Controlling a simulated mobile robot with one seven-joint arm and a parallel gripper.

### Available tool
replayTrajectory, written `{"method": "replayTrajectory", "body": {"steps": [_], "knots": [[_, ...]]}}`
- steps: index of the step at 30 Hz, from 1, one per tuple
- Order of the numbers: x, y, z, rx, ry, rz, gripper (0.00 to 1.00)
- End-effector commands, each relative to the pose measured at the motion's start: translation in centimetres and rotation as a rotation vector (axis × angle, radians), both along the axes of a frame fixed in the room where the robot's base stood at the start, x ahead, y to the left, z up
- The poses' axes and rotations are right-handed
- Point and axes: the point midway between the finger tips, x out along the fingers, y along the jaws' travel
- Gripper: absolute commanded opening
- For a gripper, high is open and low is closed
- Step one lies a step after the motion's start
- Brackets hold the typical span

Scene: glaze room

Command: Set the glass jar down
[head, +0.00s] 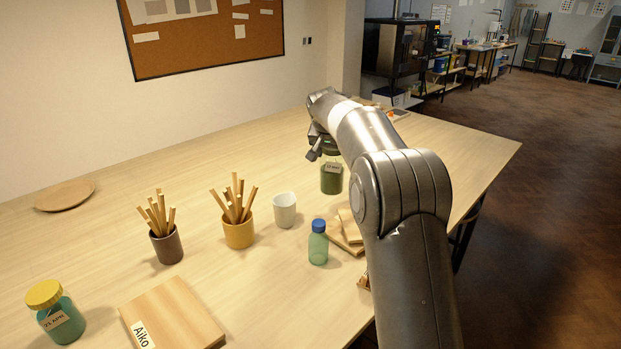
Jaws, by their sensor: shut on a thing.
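A green glass jar (331,181) with a pale label near its top hangs upright under my gripper (326,150), over the middle of the wooden table (240,165). My gripper is shut on the jar's top, which the fingers and arm partly hide. I cannot tell whether the jar's base touches the table. Another jar (62,322), teal with a yellow lid and a label, stands at the table's near left.
A white cup (284,210), a blue-capped bottle (318,243) and wooden boards (344,232) stand near the jar. Two pots of sticks, one dark (167,247) and one yellow (238,233), are to the left. A round plate (64,195) lies far left. Table behind the cups is clear.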

Motion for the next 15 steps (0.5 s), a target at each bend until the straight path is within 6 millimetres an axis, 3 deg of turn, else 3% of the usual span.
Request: {"method": "replayTrajectory", "body": {"steps": [6, 15], "knots": [[1.6, 4.2, -2.6, -0.001, -0.002, 0.004, 0.00], [2.5, 6.5, -4.1, 0.000, -0.003, -0.001, 0.00]]}}
